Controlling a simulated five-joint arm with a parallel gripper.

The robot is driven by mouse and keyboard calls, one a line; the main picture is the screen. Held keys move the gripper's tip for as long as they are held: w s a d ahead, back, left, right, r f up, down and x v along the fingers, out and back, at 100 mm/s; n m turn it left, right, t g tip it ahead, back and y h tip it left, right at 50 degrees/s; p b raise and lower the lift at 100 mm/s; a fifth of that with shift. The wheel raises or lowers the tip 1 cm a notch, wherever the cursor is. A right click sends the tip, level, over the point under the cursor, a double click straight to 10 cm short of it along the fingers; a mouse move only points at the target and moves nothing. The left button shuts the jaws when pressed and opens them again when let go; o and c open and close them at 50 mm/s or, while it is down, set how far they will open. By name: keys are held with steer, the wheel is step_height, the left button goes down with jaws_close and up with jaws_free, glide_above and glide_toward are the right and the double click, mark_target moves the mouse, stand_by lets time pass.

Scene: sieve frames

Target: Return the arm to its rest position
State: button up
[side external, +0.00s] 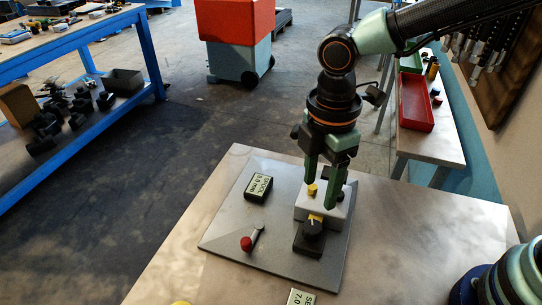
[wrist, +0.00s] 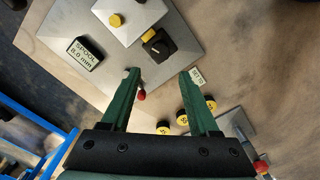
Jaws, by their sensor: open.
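My gripper (side external: 320,194) hangs down over the metal plate (side external: 222,240) on the bench, with its two green fingers spread apart. In the side view the fingers overlap the white block (side external: 303,212) with the yellow knob (side external: 312,190). The exact height above it is hard to tell. In the wrist view my gripper (wrist: 162,78) is open, with nothing held between the fingers. The white block (wrist: 122,25) lies beyond the fingertips there. A red-tipped lever (wrist: 141,95) shows beside the left finger.
A black block with a dial (side external: 309,239) stands before the white block. A black "SPOOL 8.0 mm" display (side external: 258,187) sits on the plate's left. Several yellow discs (wrist: 182,118) lie on the bench. A side table with a red tray (side external: 415,102) stands behind right.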

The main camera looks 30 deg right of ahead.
steer(key=shift+r, duration=0.7)
